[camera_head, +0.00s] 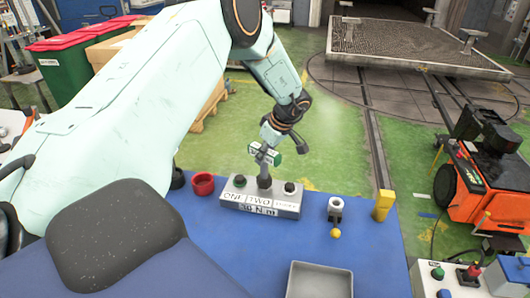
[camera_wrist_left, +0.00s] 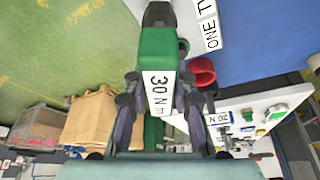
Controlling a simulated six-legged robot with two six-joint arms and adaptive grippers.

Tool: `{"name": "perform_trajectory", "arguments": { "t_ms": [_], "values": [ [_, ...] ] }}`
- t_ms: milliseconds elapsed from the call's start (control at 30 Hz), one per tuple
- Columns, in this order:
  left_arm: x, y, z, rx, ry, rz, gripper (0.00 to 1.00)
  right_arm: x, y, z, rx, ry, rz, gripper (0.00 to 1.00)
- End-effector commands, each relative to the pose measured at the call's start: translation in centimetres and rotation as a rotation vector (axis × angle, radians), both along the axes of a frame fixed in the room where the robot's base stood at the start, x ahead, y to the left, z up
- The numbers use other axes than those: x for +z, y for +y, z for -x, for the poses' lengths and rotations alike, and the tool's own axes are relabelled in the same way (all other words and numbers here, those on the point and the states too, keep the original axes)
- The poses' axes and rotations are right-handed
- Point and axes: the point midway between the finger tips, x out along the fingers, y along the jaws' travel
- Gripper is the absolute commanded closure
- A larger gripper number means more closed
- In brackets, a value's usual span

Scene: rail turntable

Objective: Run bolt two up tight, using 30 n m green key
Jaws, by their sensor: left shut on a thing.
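The grey bolt block (camera_head: 262,199) stands on the blue bench top, with labels ONE, TWO and a third too small to read, over a 30 N m plate. Dark bolt heads show at its left and right positions. My left gripper (camera_head: 268,148) is shut on the green key (camera_head: 275,159), above the block. The key's dark socket end (camera_head: 264,181) points down at the middle position, TWO, and hides that bolt; I cannot tell whether it is seated. In the left wrist view the green key (camera_wrist_left: 158,50) shows a 30 N m label between the fingers (camera_wrist_left: 160,84). My right gripper is out of view.
A red cup (camera_head: 203,184) stands left of the block. A white-and-dark holder (camera_head: 335,210), a small orange ball (camera_head: 335,233) and a yellow block (camera_head: 384,205) are to its right. A grey tray (camera_head: 320,280) sits in front. An orange machine (camera_head: 474,190) stands off right.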

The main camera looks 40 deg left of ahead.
Motion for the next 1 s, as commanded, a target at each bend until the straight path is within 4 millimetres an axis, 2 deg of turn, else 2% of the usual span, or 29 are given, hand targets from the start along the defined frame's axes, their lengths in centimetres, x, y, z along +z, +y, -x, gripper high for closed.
{"name": "perform_trajectory", "arguments": {
  "t_ms": [667, 1000],
  "values": [
    [0.11, 0.03, 0.00, -0.078, -0.001, 0.000, 1.00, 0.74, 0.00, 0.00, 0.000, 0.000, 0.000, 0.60],
    [0.01, 0.03, -0.05, 0.026, -0.001, -0.001, 1.00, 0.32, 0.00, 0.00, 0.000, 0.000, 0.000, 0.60]
  ]
}}
